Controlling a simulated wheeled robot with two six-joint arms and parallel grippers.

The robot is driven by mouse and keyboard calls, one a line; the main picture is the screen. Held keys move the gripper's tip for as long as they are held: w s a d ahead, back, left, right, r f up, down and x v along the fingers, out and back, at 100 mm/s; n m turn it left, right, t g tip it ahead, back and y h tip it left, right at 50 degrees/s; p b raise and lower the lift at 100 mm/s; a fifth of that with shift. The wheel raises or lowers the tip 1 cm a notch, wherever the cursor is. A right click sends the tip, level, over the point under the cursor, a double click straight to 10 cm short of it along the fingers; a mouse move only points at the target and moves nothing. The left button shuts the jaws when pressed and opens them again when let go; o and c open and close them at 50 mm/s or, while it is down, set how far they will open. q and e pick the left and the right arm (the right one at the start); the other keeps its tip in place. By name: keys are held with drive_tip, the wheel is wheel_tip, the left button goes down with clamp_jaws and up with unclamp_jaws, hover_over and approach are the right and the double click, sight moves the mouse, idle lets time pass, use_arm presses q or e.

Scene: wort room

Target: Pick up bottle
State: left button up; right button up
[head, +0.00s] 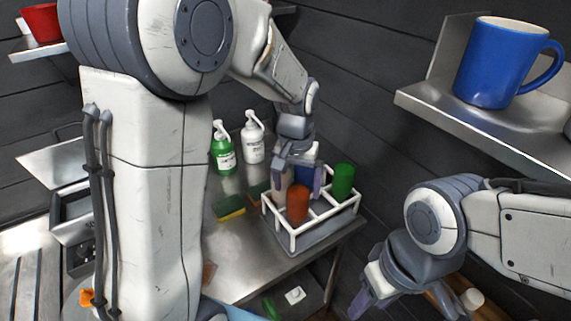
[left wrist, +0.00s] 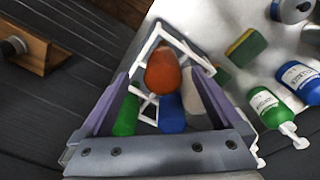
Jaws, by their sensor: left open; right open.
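A white-framed rack (head: 335,222) stands on the metal table and holds bottle-like items. In it are an orange one (head: 297,204), a green one (head: 344,181) and a blue one (head: 306,174) partly hidden by my left gripper. A pale one also shows in the left wrist view (left wrist: 194,100). My left gripper (head: 298,186) is open over the rack, fingers pointing down. In the left wrist view, the blue one (left wrist: 171,116) lies between the open fingers, with the orange one (left wrist: 164,73) beyond. I cannot tell whether the fingers touch anything. My right gripper (head: 408,300) is open and empty, right of the table.
A blue mug (head: 498,62) sits on a metal shelf (head: 470,122) at upper right. The table front (head: 245,265) is largely clear.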

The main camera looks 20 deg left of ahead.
use_arm(q)
drive_tip(key=w+a, duration=0.2)
drive_tip(key=w+a+n+p, duration=0.1)
drive_tip(key=w, duration=0.1)
drive_tip(key=w+a+r+n, duration=0.1)
drive_tip(key=w+a, duration=0.1)
drive_tip(key=shift+w+a+g, duration=0.2)
drive_tip(key=shift+a+g, duration=0.1)
drive_tip(key=shift+w+a+f, duration=0.15)
drive_tip(key=shift+f, duration=0.2)
drive_tip(key=p, duration=0.2)
hover_over(282, 197)
drive_tip(key=w, duration=0.2)
drive_tip(key=f, duration=0.4)
drive_tip(key=shift+w+a+f, duration=0.15)
drive_tip(key=shift+a, duration=0.25)
drive_tip(key=shift+w+f+p, duration=0.1)
drive_tip(key=shift+f+p, duration=0.2)
drive_tip(key=shift+f, duration=0.25)
drive_tip(key=f+p, duration=0.2)
drive_tip(key=f, duration=0.1)
drive_tip(key=shift+w+a+f, duration=0.15)
drive_tip(key=shift+a+f, duration=0.05)
drive_tip(key=shift+f, duration=0.5)
drive_tip(key=shift+w+r, duration=0.1)
drive_tip(key=c, duration=1.6)
use_arm(e)
wheel_tip(282, 197, up, 7)
